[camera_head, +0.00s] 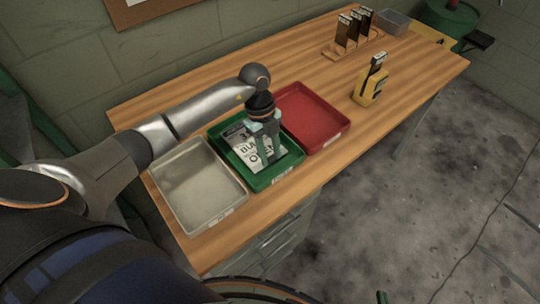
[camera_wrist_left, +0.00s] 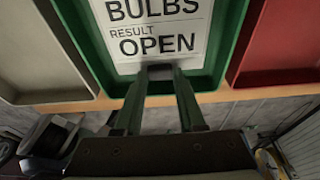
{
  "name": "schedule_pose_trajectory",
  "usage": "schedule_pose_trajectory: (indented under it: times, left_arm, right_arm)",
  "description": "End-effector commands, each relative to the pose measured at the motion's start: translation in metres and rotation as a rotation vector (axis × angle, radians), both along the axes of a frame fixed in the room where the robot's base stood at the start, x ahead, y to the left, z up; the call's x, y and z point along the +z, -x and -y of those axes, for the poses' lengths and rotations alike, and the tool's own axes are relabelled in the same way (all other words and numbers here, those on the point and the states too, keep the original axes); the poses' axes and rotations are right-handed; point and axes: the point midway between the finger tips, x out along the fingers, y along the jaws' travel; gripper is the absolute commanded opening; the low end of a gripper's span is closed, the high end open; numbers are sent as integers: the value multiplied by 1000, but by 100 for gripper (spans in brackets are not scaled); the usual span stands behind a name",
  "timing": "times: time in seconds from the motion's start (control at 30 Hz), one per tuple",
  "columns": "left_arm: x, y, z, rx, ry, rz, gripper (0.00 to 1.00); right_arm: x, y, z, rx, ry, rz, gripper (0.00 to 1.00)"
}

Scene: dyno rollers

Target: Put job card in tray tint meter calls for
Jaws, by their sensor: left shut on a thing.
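A white job card (camera_head: 243,139) is in the green tray (camera_head: 283,177), the middle of three trays. In the left wrist view the card (camera_wrist_left: 158,28) reads "BULBS", "RESULT OPEN". My left gripper (camera_head: 270,160) reaches down over the green tray and is shut on the card's near edge. The left of the trays is grey (camera_head: 196,192) and the right one is red (camera_head: 318,115); both look empty. A yellow meter (camera_head: 368,92), with a dark strip upright in it, stands right of the red tray; its reading is too small to tell. A small green tip at the bottom edge may be my right gripper.
A wooden rack (camera_head: 336,52) with several dark strips stands at the back of the wooden bench (camera_head: 420,70). A clear bin (camera_head: 392,22) is behind it. Bare bench lies between the red tray and the meter.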

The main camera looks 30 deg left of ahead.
Motion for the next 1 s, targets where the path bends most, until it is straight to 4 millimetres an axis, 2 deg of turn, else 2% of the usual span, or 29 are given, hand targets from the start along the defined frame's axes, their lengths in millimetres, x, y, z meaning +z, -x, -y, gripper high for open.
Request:
schedule_pose_trajectory:
  times: [0.13, 0.5, 0.53, 0.77, 1.0]
  left_arm:
    - [-17, 1, 1, 0, 1, -2, 0]
    - [-21, 1, 1, 0, 1, 0, 0]
    - [-21, 0, 1, 0, 1, 1, 41]
    - [-20, 1, 0, 0, 1, 0, 67]
    - [-20, 1, 1, 0, 1, 0, 69]
  right_arm:
    - [1, 0, 0, 0, 0, 0, 0]
    - [-1, 0, 0, 0, 0, 0, 0]
    - [-1, 0, 0, 0, 0, 0, 0]
    - [-1, 0, 0, 0, 0, 0, 0]
    - [0, 0, 0, 0, 0, 0, 0]
